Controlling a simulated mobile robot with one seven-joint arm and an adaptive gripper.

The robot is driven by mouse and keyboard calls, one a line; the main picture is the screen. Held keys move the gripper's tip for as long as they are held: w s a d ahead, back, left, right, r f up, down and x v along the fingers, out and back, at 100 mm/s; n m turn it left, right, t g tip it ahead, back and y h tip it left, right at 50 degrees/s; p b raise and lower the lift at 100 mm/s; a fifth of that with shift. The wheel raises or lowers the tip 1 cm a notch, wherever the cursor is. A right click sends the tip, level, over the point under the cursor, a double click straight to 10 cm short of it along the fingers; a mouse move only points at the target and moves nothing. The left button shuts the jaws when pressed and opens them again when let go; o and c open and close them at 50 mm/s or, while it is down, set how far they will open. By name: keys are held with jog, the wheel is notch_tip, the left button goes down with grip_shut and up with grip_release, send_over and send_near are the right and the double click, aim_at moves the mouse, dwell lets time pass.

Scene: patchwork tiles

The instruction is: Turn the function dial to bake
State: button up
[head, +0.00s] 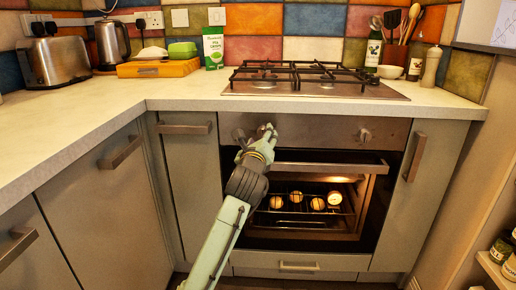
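The oven's steel control panel (315,130) runs under the worktop. A round knob (364,136) shows at its right side; its markings are too small to read. My gripper (268,130) is up at the left part of the panel, its fingers pointing at it. My gripper and wrist cover that part, so any dial there is hidden or hard to make out. Whether the fingers are open, shut or touching a dial cannot be told. Several round, pale items (318,203) sit on a rack in the lit oven (310,222).
The oven handle (328,169) runs across just below and right of my gripper. The worktop edge (310,102) and gas hob (312,85) lie above. Cabinet handles (185,128) (415,157) stand out on both sides. The panel's middle is clear.

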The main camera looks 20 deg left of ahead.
jog(key=v, duration=0.9)
jog(key=shift+s, duration=0.3)
